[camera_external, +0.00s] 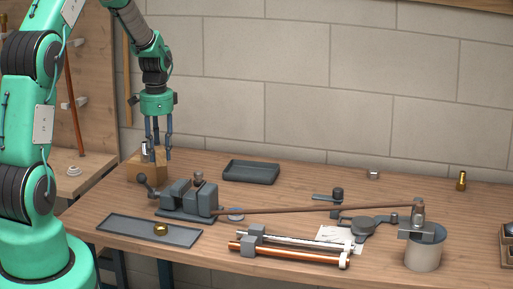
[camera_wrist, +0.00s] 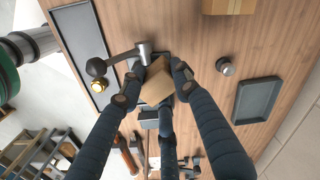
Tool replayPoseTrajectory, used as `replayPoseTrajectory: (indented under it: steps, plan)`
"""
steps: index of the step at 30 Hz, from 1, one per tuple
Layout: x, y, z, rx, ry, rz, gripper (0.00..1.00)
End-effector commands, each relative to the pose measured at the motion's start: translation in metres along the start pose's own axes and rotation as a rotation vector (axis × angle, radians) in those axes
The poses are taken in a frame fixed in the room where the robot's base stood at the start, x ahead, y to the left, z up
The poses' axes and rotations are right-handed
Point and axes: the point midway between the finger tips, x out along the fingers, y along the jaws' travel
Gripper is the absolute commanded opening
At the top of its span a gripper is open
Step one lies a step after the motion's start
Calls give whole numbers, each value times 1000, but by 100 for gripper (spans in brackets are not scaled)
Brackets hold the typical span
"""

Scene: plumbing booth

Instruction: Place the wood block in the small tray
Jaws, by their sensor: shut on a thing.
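My gripper (camera_external: 158,151) is shut on the tan wood block (camera_wrist: 156,87), which sits between its dark fingers in the wrist view. In the external view it hangs at the left of the bench, in front of the wall and by the cardboard box; the block is hard to make out there against the box. The small tray (camera_external: 251,173) is dark grey and shallow, lying empty on the bench near the wall, right of my gripper. It also shows at the right in the wrist view (camera_wrist: 257,100).
A grey vise (camera_external: 189,198) stands between my gripper and the flat front tray (camera_external: 130,229), which holds a brass nut (camera_external: 160,230). The box (camera_external: 147,172) is at the left. A long rod, pipes and a metal can (camera_external: 423,250) fill the right front. Bench around the small tray is clear.

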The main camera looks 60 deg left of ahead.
Motion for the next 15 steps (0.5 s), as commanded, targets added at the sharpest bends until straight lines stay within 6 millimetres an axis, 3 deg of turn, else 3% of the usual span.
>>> replayPoseTrajectory:
  steps: [15]
  plan:
    - [15, -4, -112, 410, 0, 1, 6]
